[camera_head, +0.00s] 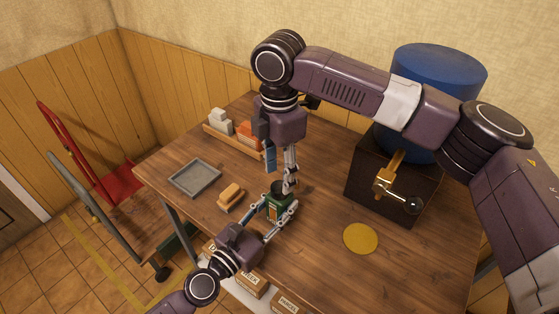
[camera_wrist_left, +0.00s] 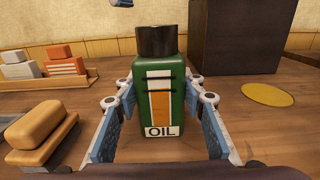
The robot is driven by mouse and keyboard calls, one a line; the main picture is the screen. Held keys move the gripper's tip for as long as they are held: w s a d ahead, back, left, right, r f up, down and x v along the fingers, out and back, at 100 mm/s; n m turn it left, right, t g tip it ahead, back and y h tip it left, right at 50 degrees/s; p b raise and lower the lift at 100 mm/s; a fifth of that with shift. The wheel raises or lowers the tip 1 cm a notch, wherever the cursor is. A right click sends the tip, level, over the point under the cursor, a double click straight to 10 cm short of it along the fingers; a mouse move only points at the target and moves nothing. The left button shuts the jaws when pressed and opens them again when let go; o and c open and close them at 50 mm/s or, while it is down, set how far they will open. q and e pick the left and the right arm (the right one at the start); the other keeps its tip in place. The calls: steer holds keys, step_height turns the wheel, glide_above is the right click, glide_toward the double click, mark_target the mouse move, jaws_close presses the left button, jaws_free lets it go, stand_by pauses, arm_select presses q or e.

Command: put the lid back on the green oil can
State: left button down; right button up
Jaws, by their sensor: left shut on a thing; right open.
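The green oil can (camera_head: 277,210) stands upright on the wooden table (camera_head: 325,270). In the left wrist view the can (camera_wrist_left: 160,105) shows an orange stripe and an OIL label. The dark round lid (camera_wrist_left: 157,41) sits on top of the can, upright; whether it is fully seated I cannot tell. In the head view the lid (camera_head: 279,186) is partly hidden by a finger. My left gripper (camera_head: 281,208) is shut on the can's sides. My right gripper (camera_head: 281,178) is open, pointing down just above and beside the lid, with nothing in it.
A brown block-like brush or sponge (camera_head: 231,195) and a grey tray (camera_head: 195,177) lie left of the can. A rack of white and orange blocks (camera_head: 232,130) is behind. A dark press (camera_head: 385,190) with brass lever and a yellow disc (camera_head: 360,239) are right. Boxes line the front.

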mark_target(280, 187)
steer(key=shift+f, duration=2.2)
jaws_close()
steer(key=m, duration=1.4)
steer(key=shift+m, duration=0.4)
steer(key=shift+o, duration=0.9)
jaws_free()
steer(key=shift+r, duration=0.1)
step_height(280, 187, up, 12)
